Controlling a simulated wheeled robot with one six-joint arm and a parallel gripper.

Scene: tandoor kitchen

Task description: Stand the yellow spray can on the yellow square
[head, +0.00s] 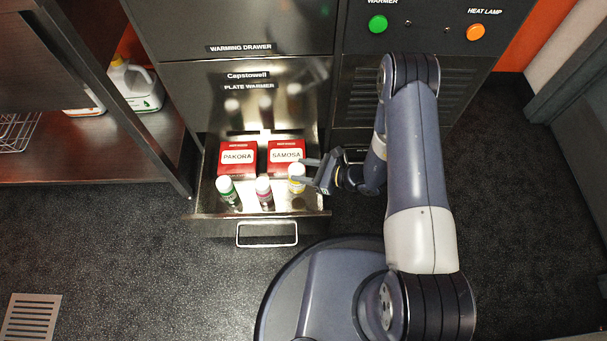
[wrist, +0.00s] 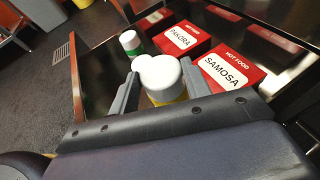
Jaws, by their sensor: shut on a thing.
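The yellow spray can (head: 297,183), with a white cap, stands upright in the open drawer (head: 262,217), at the right end of a row of cans. My gripper (head: 305,174) reaches in from the right and is shut on the can. In the wrist view the can (wrist: 165,84) shows its white cap and a little yellow body between my two fingers (wrist: 160,76). Its base is hidden, so I cannot tell whether it touches the drawer floor. I see no yellow square in either view.
A green-banded can (head: 227,190) and a pink-banded can (head: 264,190) stand left of the yellow can. Red PAKORA (head: 238,158) and SAMOSA (head: 287,157) boxes lie behind. The drawer's front wall and handle (head: 267,234) are close. Dark floor lies clear at left.

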